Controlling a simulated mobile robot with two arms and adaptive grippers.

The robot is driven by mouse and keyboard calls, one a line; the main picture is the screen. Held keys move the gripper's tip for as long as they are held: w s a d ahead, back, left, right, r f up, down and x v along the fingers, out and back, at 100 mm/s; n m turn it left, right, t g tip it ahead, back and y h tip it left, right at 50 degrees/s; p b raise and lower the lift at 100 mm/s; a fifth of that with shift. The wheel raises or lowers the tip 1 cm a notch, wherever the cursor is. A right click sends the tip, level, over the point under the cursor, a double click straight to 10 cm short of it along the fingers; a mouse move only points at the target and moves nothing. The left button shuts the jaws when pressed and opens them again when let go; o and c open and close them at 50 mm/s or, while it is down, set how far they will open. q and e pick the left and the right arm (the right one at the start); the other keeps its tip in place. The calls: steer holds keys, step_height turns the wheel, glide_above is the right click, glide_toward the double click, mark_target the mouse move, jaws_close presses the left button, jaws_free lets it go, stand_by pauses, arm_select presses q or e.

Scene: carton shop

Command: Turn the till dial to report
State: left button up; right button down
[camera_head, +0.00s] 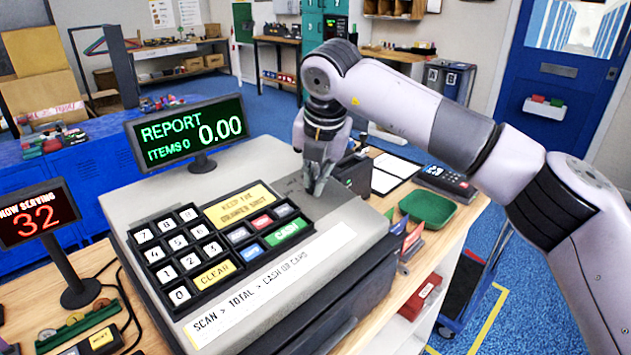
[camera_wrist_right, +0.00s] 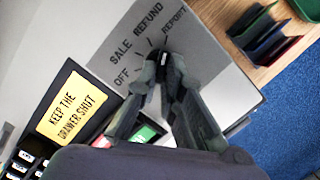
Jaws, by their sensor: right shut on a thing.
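The grey till (camera_head: 200,300) stands on the counter, with a keypad (camera_head: 190,250) and a grey dial plate (camera_wrist_right: 185,50) on its top. The plate reads OFF, SALE, REFUND and REPORT. My right gripper (camera_head: 318,188) reaches down to the plate from the right and is shut on the till dial (camera_wrist_right: 163,59). The fingers hide most of the dial, so its pointer is hard to read. The till display (camera_head: 190,135) reads REPORT, ITEMS 0 and 0.00 in green. My left gripper is not in view.
A small dark device (camera_head: 354,172) stands just behind the gripper. A green tray (camera_head: 428,208), a card terminal (camera_head: 446,181) and a clipboard (camera_head: 390,172) lie right of the till. A NOW SERVING sign (camera_head: 38,212) stands at the left.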

stand_by(0.4)
steer(key=c, duration=1.7)
jaws_free()
steer(key=v, duration=1.2)
